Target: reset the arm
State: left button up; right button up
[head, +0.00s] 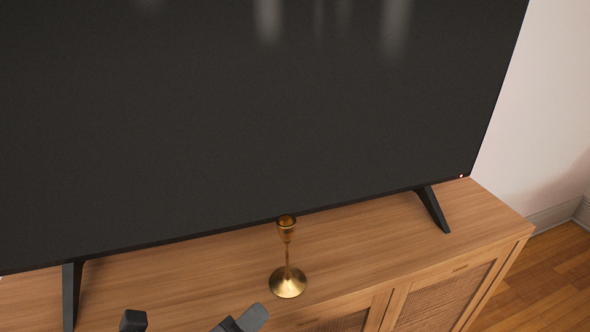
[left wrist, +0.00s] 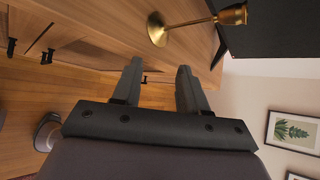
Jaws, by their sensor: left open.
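My left gripper (head: 193,320) shows at the bottom edge of the head view, in front of the wooden cabinet's front edge. In the left wrist view its two dark fingers (left wrist: 159,68) stand apart with nothing between them, so it is open and empty. A brass candlestick (head: 288,282) stands upright on the cabinet top, to the right of and beyond the gripper, apart from it. The candlestick also shows at the top of the left wrist view (left wrist: 158,32), beyond the fingers. My right gripper is in neither view.
A large dark television (head: 250,110) stands on black legs on the wooden cabinet (head: 390,242), behind the candlestick. Cabinet doors face the front. Wooden floor (head: 545,285) is open at the right. Framed plant pictures (left wrist: 291,131) hang on the wall in the left wrist view.

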pick_arm(q)
jog(key=s+a+f+n+g+y, duration=0.2)
jog(key=s+a+f+n+g, duration=0.4)
jog(key=n, duration=0.7)
jog(key=s+a+f+n+g+y, duration=0.15)
jog(key=s+a+f+n, duration=0.25)
jog(key=a+f+n, duration=0.7)
jog(key=w+d+f+n+t+h+p, duration=0.1)
jog(key=w+d+f+n+t+p, duration=0.1)
jog(key=t, duration=0.5)
jog(key=shift+w+d+f+p, duration=0.7)
jog(key=shift+w+d, duration=0.25)
jog(key=shift+w, duration=0.95)
jog(key=shift+d+r+h, duration=0.1)
jog(key=shift+h, duration=0.15)
